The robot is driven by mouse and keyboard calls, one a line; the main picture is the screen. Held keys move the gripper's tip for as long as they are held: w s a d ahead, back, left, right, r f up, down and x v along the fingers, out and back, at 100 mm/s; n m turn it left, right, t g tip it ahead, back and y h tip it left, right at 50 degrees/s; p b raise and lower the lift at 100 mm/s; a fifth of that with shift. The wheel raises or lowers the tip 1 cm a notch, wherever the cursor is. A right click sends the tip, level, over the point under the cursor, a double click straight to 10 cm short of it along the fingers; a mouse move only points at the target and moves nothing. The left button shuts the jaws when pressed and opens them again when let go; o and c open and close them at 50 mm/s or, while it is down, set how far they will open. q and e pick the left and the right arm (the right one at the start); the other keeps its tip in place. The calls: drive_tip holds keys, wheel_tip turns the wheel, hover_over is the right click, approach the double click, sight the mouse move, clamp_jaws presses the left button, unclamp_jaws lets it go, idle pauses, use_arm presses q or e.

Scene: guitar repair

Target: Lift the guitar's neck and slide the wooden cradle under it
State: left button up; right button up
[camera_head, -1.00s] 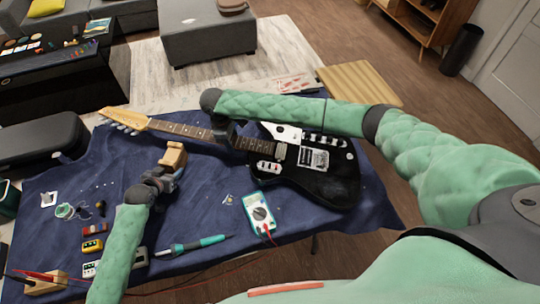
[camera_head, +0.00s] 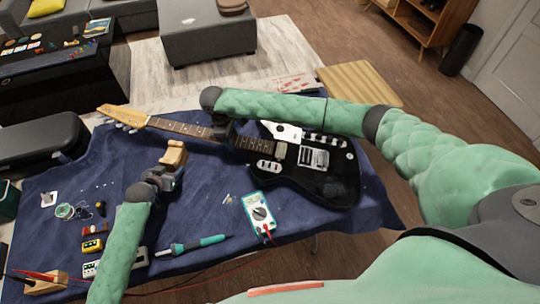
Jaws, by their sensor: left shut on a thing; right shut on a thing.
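The black electric guitar (camera_head: 325,180) lies on the blue cloth with its body to the right. Its neck (camera_head: 178,126) runs to the upper left and ends in a pale wooden headstock (camera_head: 120,115). My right gripper (camera_head: 224,132) is shut on the neck near the body; the arm above it partly hides the grip. My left gripper (camera_head: 168,170) is shut on the small wooden cradle (camera_head: 174,153) and holds it just in front of the neck, apart from it. Whether the neck is clear of the cloth is hard to tell.
A multimeter (camera_head: 260,212) and a soldering iron (camera_head: 195,244) lie in front of the guitar. Small pedals (camera_head: 92,246), a wooden block with red leads (camera_head: 45,284) and loose parts (camera_head: 66,211) are at the left. A dark case (camera_head: 38,142) stands at the far left.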

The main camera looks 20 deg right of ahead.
sight(168, 160)
use_arm(q)
drive_tip(key=shift+w+d+r, duration=0.1)
drive_tip(key=shift+w+d, duration=0.35)
drive_tip(key=shift+w, duration=0.4)
drive_tip(key=shift+w+d, duration=0.4)
drive_tip(key=shift+w, duration=0.4)
drive_tip(key=shift+w, duration=0.2)
drive_tip(key=shift+w+d, duration=0.4)
drive_tip(key=shift+w, duration=0.3)
drive_tip(key=shift+w+d, duration=0.4)
drive_tip(key=shift+w, duration=0.25)
drive_tip(key=shift+w+d, duration=0.4)
drive_tip(key=shift+w, duration=0.3)
drive_tip(key=o, duration=1.1)
drive_tip(key=shift+c, duration=0.2)
drive_tip(key=shift+c, duration=0.4)
drive_tip(key=shift+s+a, duration=0.15)
drive_tip(key=shift+s, duration=0.05)
drive_tip(key=shift+v, duration=3.2)
